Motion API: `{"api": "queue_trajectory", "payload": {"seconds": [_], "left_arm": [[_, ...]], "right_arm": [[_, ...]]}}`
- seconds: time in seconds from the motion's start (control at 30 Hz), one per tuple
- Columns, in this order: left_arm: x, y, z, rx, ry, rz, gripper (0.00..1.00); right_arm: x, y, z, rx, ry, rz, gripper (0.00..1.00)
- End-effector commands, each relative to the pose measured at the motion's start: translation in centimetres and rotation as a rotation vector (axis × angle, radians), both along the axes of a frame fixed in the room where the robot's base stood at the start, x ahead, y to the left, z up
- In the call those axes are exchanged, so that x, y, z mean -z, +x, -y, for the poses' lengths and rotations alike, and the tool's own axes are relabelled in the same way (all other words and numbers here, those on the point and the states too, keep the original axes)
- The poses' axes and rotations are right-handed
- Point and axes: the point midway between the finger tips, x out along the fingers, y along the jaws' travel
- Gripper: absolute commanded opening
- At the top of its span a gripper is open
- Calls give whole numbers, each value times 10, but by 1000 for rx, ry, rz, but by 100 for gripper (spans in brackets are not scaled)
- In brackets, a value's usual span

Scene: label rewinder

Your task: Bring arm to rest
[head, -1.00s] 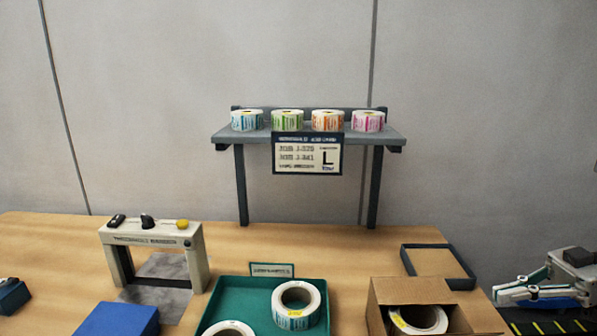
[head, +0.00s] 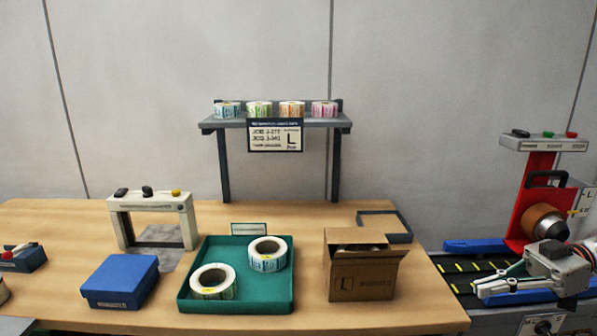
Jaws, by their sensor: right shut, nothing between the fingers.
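My right gripper (head: 502,281) is at the right of the head view, its fingers pointing left. It is shut and empty, in front of the dark surface with yellow marks right of the table. My left gripper is not in view. Two label rolls lie in the green tray (head: 187,301): one at the back right (head: 268,254) and one at the front left (head: 213,282). An open cardboard box (head: 362,289) stands right of the tray; its contents are mostly hidden.
A red machine (head: 536,190) with a copper-coloured roll stands behind my right gripper. A shelf (head: 280,123) holds several coloured label rolls. A blue box (head: 120,281), a beige arch-shaped device (head: 152,205) and a dark open frame (head: 385,226) are on the wooden table (head: 60,225).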

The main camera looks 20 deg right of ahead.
Motion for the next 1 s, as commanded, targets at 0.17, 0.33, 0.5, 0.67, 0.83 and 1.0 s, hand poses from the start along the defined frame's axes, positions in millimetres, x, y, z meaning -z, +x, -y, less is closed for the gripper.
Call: {"api": "queue_trajectory", "payload": {"seconds": [0.17,0.33,0.5,0.67,0.83,1.0], "left_arm": [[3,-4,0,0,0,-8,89],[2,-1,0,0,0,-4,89],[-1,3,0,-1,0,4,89],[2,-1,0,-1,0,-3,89],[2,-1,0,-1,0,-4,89],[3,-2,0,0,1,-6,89]], "right_arm": [[37,9,-24,17,33,57,0],[81,19,-55,63,62,137,0],[132,30,-97,154,93,223,0],[185,38,-144,301,101,296,0],[234,39,-186,485,63,322,0],[281,32,-217,670,-20,288,0]]}}
